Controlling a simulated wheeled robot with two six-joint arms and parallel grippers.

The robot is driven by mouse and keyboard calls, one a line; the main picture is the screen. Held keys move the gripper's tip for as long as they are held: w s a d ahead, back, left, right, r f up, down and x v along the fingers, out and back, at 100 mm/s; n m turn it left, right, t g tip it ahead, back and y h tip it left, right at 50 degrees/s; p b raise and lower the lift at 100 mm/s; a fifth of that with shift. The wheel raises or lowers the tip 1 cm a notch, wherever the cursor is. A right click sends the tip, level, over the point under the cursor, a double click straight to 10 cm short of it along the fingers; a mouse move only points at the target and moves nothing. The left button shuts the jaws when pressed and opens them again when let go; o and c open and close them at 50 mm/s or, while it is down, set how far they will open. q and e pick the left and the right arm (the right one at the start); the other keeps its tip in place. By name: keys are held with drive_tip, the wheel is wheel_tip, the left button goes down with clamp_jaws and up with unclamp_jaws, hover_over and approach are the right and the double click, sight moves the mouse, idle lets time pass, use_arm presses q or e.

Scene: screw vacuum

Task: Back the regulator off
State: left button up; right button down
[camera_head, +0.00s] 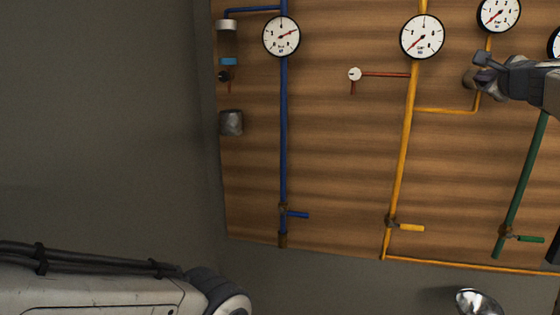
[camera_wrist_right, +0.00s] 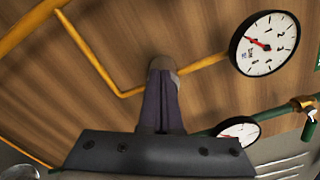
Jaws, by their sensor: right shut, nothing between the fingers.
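The regulator is a small brown knob (camera_head: 469,80) on the yellow branch pipe at the upper right of the head view. In the right wrist view the brown knob (camera_wrist_right: 160,62) shows just beyond the fingertips, partly covered by them. My right gripper (camera_head: 481,72) comes in from the right edge, with its tips at the knob. In the wrist view its fingers (camera_wrist_right: 161,85) are together and hold nothing. I cannot tell whether the tips touch the knob. My left arm lies at the lower left of the head view; its gripper does not show.
The wooden panel (camera_head: 340,150) carries a blue pipe (camera_head: 284,130), yellow pipe (camera_head: 402,150) and green pipe (camera_head: 528,170) with lever valves. A gauge (camera_head: 498,14) sits just above the right gripper. A shiny round object (camera_head: 478,302) is at the bottom right.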

drive_tip(key=shift+a, duration=0.2)
drive_tip(key=b+v, duration=0.2)
drive_tip(key=v, duration=0.4)
drive_tip(key=shift+r, duration=0.1)
